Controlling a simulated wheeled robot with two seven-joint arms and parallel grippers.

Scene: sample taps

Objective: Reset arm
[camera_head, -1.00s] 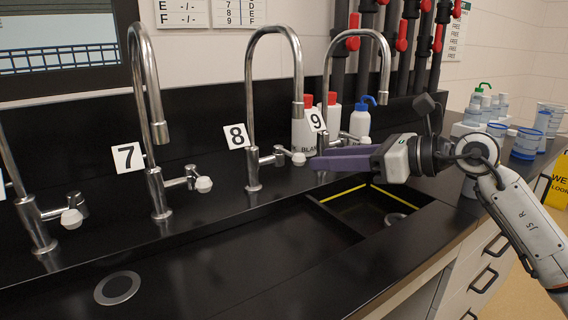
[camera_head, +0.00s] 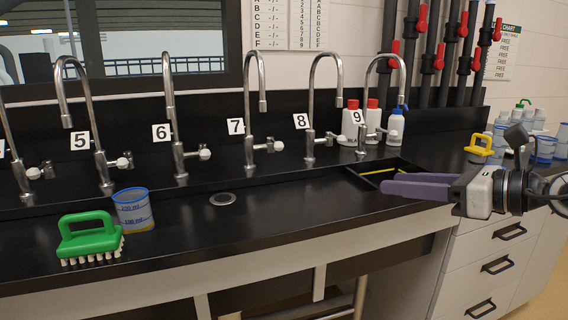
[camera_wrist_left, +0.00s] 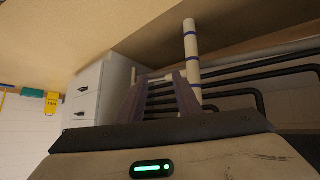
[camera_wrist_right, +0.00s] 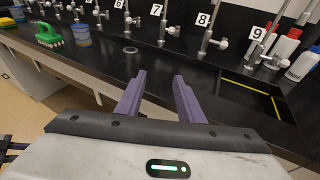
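My right gripper (camera_head: 388,188) shows in the head view at the counter's front right, with purple fingers pointing left. The right wrist view shows its two fingers (camera_wrist_right: 159,78) apart with nothing between them. My left gripper (camera_wrist_left: 160,80) shows only in the left wrist view, low down near the cabinets, with its fingers apart and empty. Several curved metal taps stand along the back of the counter, among them tap 7 (camera_head: 248,110), tap 8 (camera_head: 312,110) and tap 9 (camera_head: 366,105). My right gripper is apart from them.
A green brush (camera_head: 90,241) and a graduated beaker (camera_head: 133,210) stand on the black counter (camera_head: 270,230) at left. A yellow-handled brush (camera_head: 480,147), more beakers (camera_head: 545,147) and white bottles (camera_head: 373,118) are at right. Drawers (camera_head: 505,255) lie below.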

